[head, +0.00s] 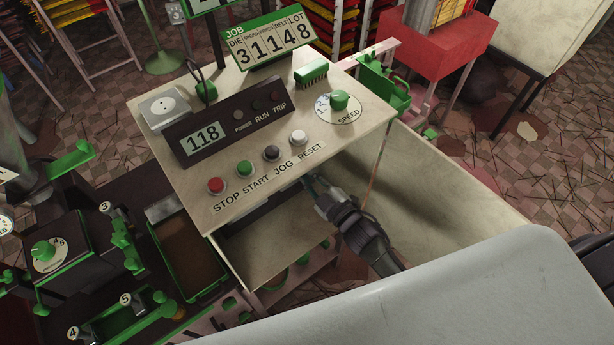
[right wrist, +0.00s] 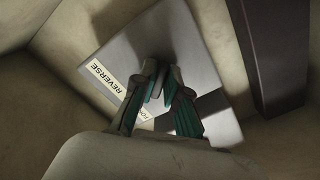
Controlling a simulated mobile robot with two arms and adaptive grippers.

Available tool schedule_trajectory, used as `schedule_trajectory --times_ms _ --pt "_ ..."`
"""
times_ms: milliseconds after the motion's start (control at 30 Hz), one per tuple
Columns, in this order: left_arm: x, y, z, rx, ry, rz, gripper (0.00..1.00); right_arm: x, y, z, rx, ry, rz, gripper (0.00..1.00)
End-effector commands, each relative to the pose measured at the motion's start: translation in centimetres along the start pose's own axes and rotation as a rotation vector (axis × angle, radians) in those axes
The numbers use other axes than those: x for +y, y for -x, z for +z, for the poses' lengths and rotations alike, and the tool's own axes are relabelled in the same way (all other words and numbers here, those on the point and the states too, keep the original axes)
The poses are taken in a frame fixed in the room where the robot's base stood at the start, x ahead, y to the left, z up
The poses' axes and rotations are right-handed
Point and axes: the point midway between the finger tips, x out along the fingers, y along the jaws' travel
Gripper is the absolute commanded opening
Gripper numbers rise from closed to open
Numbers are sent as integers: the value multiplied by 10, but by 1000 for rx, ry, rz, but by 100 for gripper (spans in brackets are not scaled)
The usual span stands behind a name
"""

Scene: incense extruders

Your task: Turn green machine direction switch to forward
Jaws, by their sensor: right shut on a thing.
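The direction switch plate (right wrist: 200,62) is a grey panel inside a cream housing in the right wrist view. Its REVERSE label (right wrist: 107,80) is readable, and a second label (right wrist: 143,114) is mostly covered by a finger. My right gripper (right wrist: 157,92) is at the middle of the plate, its fingers close together on the small switch, which they hide. Which way the switch points cannot be told. In the head view my right gripper (head: 312,186) reaches under the front edge of the green-trimmed console (head: 225,95). My left gripper is not in view.
The console top carries a STOP button (head: 216,186), other push buttons, a green SPEED knob (head: 340,100) and a display (head: 203,138). The console's cream side wall (head: 440,185) stands right of my arm. A dark block (right wrist: 272,50) is beside the plate.

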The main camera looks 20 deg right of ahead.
Motion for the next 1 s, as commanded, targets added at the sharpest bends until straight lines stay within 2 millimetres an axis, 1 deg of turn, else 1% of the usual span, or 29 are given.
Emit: schedule_trajectory --times_ms 300,767,800,867,900,933,1000 --pt "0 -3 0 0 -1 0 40 0 0 0 -1 92 -1 0" --pt "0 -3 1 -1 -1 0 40 0 1 0 -1 106 -2 0" --pt "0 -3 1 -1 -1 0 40 0 1 0 -1 106 -2 16" --pt "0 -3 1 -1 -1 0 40 0 1 0 -1 106 -2 26" --pt "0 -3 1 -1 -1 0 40 0 1 0 -1 105 -2 32" --pt "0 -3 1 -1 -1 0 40 0 0 0 -1 105 -1 37" --pt "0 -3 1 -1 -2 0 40 0 0 0 -1 105 -1 38"
